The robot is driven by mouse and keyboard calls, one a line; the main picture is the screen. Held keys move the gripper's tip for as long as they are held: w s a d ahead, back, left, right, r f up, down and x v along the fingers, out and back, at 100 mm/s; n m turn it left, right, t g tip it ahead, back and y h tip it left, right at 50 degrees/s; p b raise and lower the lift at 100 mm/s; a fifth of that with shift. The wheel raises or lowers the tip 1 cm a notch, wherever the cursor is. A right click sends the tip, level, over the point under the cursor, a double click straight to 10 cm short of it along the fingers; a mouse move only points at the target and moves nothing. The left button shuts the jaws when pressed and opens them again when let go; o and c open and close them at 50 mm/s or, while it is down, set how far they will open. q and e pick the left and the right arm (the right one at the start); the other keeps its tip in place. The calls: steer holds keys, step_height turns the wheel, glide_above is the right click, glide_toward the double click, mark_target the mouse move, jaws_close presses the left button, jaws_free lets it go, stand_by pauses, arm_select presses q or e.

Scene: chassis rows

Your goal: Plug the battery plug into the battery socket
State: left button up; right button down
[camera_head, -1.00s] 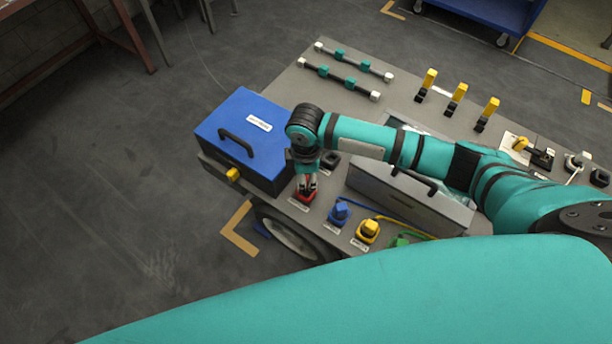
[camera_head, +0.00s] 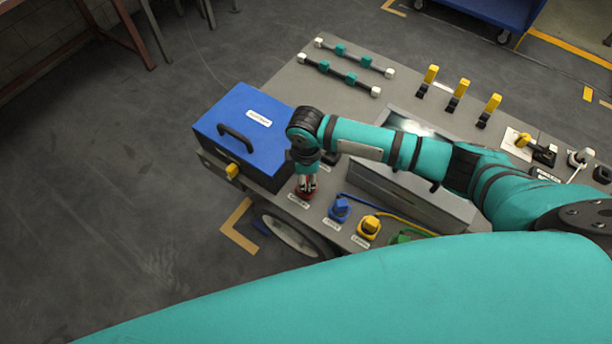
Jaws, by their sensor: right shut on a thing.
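My right gripper (camera_head: 306,188) points down at the front edge of the grey bench top (camera_head: 290,85), just right of the blue box. It is shut on a small part at a red piece (camera_head: 302,193), which I take to be the battery plug at its socket. The fingers hide most of it, so I cannot tell plug from socket or how deep the plug sits. A small label (camera_head: 298,202) lies in front, too small to read surely. My left gripper is not in view.
A blue box (camera_head: 240,140) with a black handle stands close left of the gripper. A blue plug (camera_head: 340,209), a yellow plug (camera_head: 368,227) and a green one (camera_head: 400,238) lie to the right. A grey case (camera_head: 420,200) stands under my right arm. Yellow-topped levers (camera_head: 458,92) stand behind.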

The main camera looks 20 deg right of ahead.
steer(key=shift+f, duration=0.15)
steer(key=c, duration=1)
jaws_free()
steer(key=shift+c, duration=0.2)
step_height(320, 180, up, 12)
